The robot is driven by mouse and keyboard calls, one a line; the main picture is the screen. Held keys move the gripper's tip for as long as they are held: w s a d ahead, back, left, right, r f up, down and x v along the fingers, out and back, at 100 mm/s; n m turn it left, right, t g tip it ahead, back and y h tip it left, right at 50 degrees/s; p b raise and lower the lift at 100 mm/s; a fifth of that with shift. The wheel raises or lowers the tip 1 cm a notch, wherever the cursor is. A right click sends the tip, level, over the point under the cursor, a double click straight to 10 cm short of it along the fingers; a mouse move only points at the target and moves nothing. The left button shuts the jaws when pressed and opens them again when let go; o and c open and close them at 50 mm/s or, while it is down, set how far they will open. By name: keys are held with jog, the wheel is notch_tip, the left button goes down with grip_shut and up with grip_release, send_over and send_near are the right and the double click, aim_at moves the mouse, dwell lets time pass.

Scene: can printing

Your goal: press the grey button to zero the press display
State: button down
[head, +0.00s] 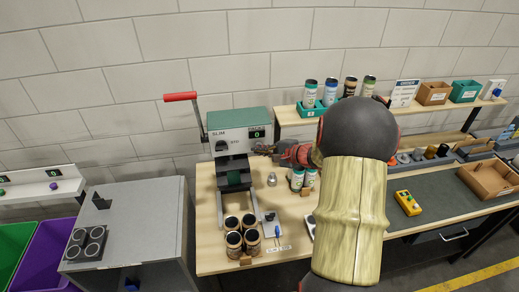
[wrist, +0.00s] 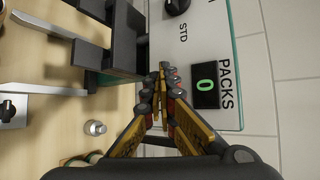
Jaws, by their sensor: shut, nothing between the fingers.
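The press (head: 238,122) has a green top, a pale front panel and a red-handled lever at its left. Its black display (head: 257,133) shows a green 0; in the wrist view the display (wrist: 206,86) sits beside the word PACKS. My gripper (head: 262,149) is shut and empty, its tips at the panel just below the display. In the wrist view the closed fingertips (wrist: 163,72) are at the panel's edge beside the display. I cannot make out the grey button; the fingers may hide it. Whether the tips touch the panel is unclear.
Dark cans (head: 233,243) stand in a holder before the press. A small silver piece (head: 271,179) lies on the wooden table. More cans (head: 297,178) stand near my forearm, and a shelf (head: 296,113) with cans is behind. A yellow control box (head: 408,203) is at right.

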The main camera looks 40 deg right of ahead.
jog(key=shift+s, duration=0.15)
jog(key=shift+s+a+b, duration=0.45)
jog(key=shift+s+a, duration=0.25)
jog(key=shift+s, duration=0.25)
jog(key=s+a, duration=0.1)
jog(key=s+b, duration=0.1)
jog(key=s, duration=0.1)
jog(key=s+a, duration=0.1)
jog(key=shift+s+a+b, duration=0.15)
jog(key=shift+a+b, duration=0.15)
dwell(0.6)
